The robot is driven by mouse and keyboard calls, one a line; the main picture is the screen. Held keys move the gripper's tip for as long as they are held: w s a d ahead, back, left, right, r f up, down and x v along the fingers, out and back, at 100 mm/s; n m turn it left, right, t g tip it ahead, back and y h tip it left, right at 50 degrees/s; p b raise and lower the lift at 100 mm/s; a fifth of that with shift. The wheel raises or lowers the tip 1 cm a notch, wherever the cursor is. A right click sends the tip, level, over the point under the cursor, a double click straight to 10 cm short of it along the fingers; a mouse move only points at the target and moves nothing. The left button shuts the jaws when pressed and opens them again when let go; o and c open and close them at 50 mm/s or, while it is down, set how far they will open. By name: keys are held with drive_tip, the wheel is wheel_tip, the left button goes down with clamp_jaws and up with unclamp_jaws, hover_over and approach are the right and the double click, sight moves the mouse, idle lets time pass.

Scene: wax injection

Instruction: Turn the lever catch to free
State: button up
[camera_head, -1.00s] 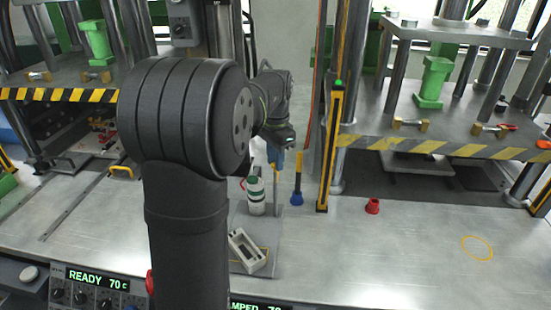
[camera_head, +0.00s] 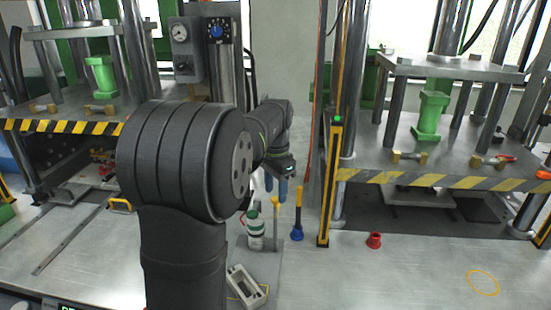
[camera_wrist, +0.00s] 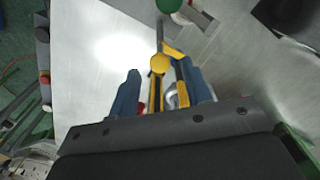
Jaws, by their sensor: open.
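My gripper (camera_head: 276,196) is open, its two blue fingers pointing down. In the wrist view my gripper (camera_wrist: 160,82) has a round yellow knob (camera_wrist: 159,63) in the gap between the fingers, near the tips. I cannot tell whether they touch it. In the head view a yellow-topped post (camera_head: 275,204) stands just below the fingers. On the right press, a small brass catch with a red handle (camera_head: 494,160) and a second brass catch (camera_head: 408,157) sit on the plate, far from my gripper. I cannot tell which part is the lever catch.
A green and white bottle (camera_head: 254,231) and a pale open tray (camera_head: 245,285) are left of and below my gripper. A yellow-handled tool with a blue base (camera_head: 297,222) stands just right. A yellow-edged post (camera_head: 331,180) rises beyond. A red cup (camera_head: 374,240) stands on open bench.

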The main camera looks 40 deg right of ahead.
wheel_tip(320, 180, up, 16)
idle(0.3)
drive_tip(key=shift+f, duration=0.15)
wheel_tip(320, 180, down, 18)
drive_tip(key=shift+r, duration=0.25)
idle(0.6)
